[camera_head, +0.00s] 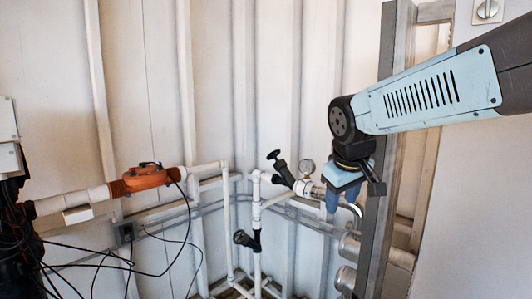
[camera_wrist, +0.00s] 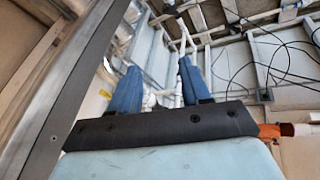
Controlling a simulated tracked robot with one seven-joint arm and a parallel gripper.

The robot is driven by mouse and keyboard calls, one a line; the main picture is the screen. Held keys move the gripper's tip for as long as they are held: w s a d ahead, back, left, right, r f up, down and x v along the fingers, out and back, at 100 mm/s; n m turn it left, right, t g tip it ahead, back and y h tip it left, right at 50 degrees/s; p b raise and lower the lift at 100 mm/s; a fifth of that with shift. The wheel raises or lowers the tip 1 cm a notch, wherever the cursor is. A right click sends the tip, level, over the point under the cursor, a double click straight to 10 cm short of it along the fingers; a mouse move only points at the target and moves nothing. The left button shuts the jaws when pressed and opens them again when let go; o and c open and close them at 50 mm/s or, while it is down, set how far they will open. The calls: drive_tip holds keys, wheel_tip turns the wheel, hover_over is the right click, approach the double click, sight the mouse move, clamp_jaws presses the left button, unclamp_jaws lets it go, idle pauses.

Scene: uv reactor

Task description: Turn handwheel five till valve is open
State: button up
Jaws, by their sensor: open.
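Two black valve handles show on the white pipework in the head view. The upper handle (camera_head: 276,156) sits on a slanted black stem, left of a round gauge. The lower handle (camera_head: 241,238) sticks out from a vertical white pipe. I cannot read any number, so I cannot tell which, if either, is handwheel five. My gripper (camera_head: 340,206) points down to the right of the upper handle, apart from it. In the wrist view my gripper (camera_wrist: 158,78) has its two blue fingers spread with no object held; white pipe shows beyond them.
A grey upright post (camera_head: 382,170) stands close beside my gripper on the right; it also fills the left of the wrist view (camera_wrist: 75,85). A round gauge (camera_head: 307,167) is near the fingers. An orange fitting (camera_head: 146,178) and loose black cables (camera_head: 150,272) are at the left.

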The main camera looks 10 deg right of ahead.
drive_tip(key=w+d+f+n+g+h, duration=0.1)
drive_tip(key=w+d+n+h, duration=0.1)
drive_tip(key=w, duration=0.4)
drive_tip(key=w+d+f+n+h, duration=0.1)
drive_tip(key=w+d+n, duration=0.15)
drive_tip(key=w, duration=0.45)
drive_tip(key=n+t+h, duration=0.8)
drive_tip(key=n+h, duration=0.2)
drive_tip(key=n, duration=0.6)
approach(276, 151)
drive_tip(key=x, duration=1.1)
drive_tip(key=shift+w+a+f, duration=0.2)
drive_tip(key=shift+w+a, duration=0.05)
drive_tip(key=shift+w, duration=0.2)
clamp_jaws()
